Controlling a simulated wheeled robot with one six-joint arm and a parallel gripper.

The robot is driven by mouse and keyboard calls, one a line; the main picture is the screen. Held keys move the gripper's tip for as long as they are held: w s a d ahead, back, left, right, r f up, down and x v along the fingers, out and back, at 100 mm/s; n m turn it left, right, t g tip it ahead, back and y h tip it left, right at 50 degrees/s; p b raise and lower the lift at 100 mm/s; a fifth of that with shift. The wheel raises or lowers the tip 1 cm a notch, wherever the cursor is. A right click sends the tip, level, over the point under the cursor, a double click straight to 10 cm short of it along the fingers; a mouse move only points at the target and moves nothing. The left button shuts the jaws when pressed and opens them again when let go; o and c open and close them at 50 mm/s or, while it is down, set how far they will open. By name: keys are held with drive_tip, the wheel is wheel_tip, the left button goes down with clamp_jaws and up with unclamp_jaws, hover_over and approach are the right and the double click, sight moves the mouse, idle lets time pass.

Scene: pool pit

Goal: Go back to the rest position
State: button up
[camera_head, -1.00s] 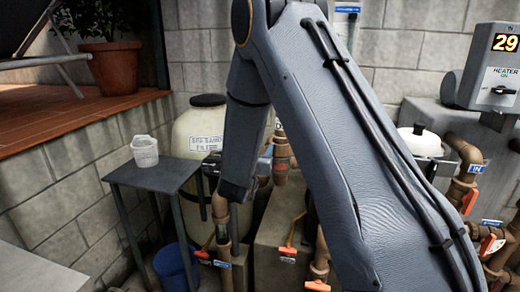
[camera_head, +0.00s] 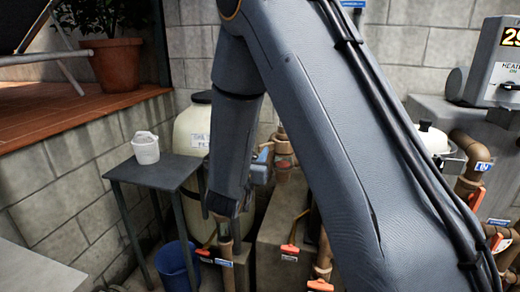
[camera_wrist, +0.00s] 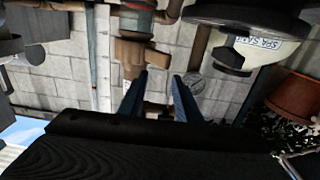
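My gripper (camera_wrist: 160,92) shows in the wrist view as two blue fingers with a clear gap between them. It is open and nothing shows between the fingers. Brown pipework (camera_wrist: 130,55) and a block wall stand beyond the fingertips, and the picture is upside down. In the head view my arm fills the middle, rising out of the top of the frame and coming down again near the cream filter tank (camera_head: 190,130). The fingers cannot be made out there.
A small dark table (camera_head: 150,174) with a white basket (camera_head: 146,150) stands left of my arm, a blue bucket (camera_head: 175,266) below it. Pipes with orange-handled valves (camera_head: 290,250) lie close behind and below my arm. A heater box (camera_head: 497,70) is at the right.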

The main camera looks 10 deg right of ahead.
drive_tip(key=shift+s+a, duration=0.15)
drive_tip(key=shift+s, duration=0.3)
drive_tip(key=shift+f, duration=0.15)
drive_tip(key=s+a+f+n+g+y, duration=0.3)
drive_tip(key=s+f+n+g+y, duration=0.1)
drive_tip(key=s+f+g+y, duration=0.4)
drive_tip(key=s+d+n+g, duration=0.1)
drive_tip(key=s+d+g, duration=0.1)
drive_tip(key=s, duration=1)
drive_tip(key=s+d+n+g+y, duration=0.1)
drive_tip(key=s+g, duration=0.4)
drive_tip(key=s, duration=0.7)
drive_tip(key=shift+s+d+f+g, duration=0.3)
drive_tip(key=shift+d+f, duration=0.05)
drive_tip(key=shift+d, duration=0.3)
